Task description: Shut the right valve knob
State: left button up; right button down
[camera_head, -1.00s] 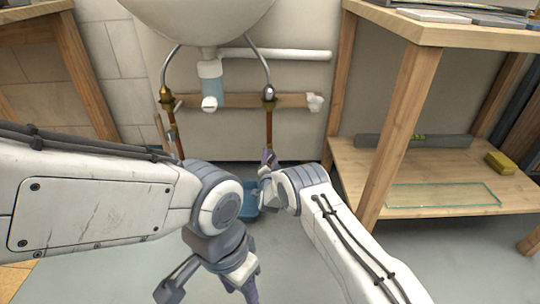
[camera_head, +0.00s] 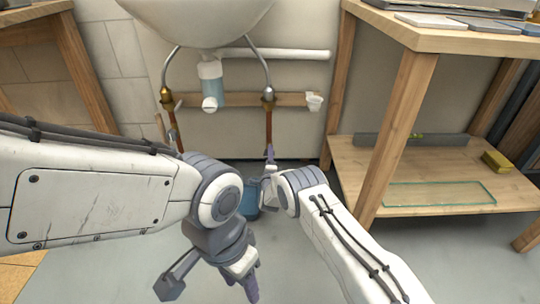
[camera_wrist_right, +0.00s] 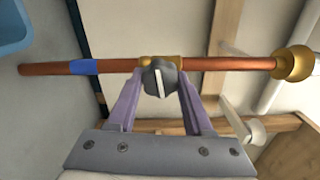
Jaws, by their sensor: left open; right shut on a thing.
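The right valve shows in the right wrist view as a brass body on a copper pipe (camera_wrist_right: 215,64), with a dark grey knob (camera_wrist_right: 158,78) on it. A white mark on the knob runs roughly across the pipe. My right gripper (camera_wrist_right: 159,72) has its purple fingers on either side of the knob and is shut on it. In the head view my right gripper (camera_head: 270,157) is at the right copper pipe (camera_head: 268,125) under the sink and hides the knob. My left gripper (camera_head: 250,287) is open, low in the head view, away from the pipes.
The sink (camera_head: 200,10) hangs above, with a drain trap (camera_head: 211,82) between the two supply pipes. A blue container (camera_head: 250,198) stands on the floor, partly hidden by my arms. A wooden shelf unit (camera_head: 401,120) stands on the right. Open floor lies before it.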

jog(key=shift+f+m, duration=0.1)
jog(key=shift+m, duration=0.7)
jog(key=shift+c, duration=1.5)
grip_release()
jog(key=s+p, duration=0.7)
jog(key=s, duration=0.3)
jog(key=shift+s+p, duration=0.3)
